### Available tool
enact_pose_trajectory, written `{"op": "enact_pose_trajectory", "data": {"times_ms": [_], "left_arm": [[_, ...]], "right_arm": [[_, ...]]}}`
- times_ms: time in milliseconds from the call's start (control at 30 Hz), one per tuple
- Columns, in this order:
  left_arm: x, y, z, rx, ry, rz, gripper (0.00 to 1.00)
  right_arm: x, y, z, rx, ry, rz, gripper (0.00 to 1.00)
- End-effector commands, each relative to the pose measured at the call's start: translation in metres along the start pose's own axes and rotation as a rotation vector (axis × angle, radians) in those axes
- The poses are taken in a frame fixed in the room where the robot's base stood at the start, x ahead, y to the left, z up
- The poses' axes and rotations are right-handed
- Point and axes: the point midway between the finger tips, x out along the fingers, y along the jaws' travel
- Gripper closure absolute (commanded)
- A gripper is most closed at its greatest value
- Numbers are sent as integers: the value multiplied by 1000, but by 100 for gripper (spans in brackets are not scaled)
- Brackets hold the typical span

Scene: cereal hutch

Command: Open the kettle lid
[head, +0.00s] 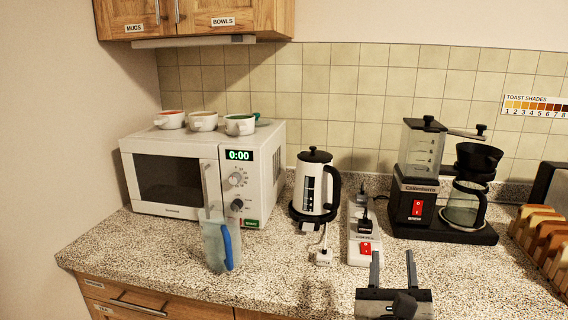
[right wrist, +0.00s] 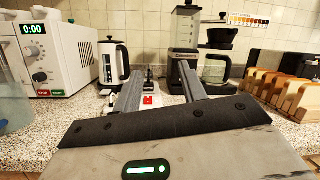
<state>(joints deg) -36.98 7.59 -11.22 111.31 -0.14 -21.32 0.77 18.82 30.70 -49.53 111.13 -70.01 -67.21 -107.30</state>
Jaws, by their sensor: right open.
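The white kettle (head: 313,190) stands upright on its dark base on the counter, right of the microwave. Its black handle (head: 334,188) faces right. Its black lid (head: 314,156) with a small knob on top looks shut. The kettle also shows in the right wrist view (right wrist: 111,65), at upper left. My right gripper (head: 393,268) is open and empty, in front of the power strip, nearer to me and to the right of the kettle, apart from it. In the right wrist view its two fingers (right wrist: 160,88) point toward the back wall. My left gripper is not in view.
A microwave (head: 180,216) with several cups on top stands left. A clear jug with a blue handle (head: 217,244) stands before it. A power strip (head: 359,258) lies right of the kettle. A coffee maker (head: 414,235) and toast slices (head: 541,226) are farther right. Speckled counter is free at front.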

Motion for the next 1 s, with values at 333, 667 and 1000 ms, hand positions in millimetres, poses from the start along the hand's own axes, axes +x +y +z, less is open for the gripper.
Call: {"op": "enact_pose_trajectory", "data": {"times_ms": [333, 667, 1000], "left_arm": [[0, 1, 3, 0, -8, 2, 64], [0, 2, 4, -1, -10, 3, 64], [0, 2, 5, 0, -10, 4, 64]], "right_arm": [[-29, -12, -96, 373, 308, 74, 58], [-143, -20, -219, 1327, 896, -179, 58], [-244, -53, -263, 2183, 1141, -835, 58]]}}
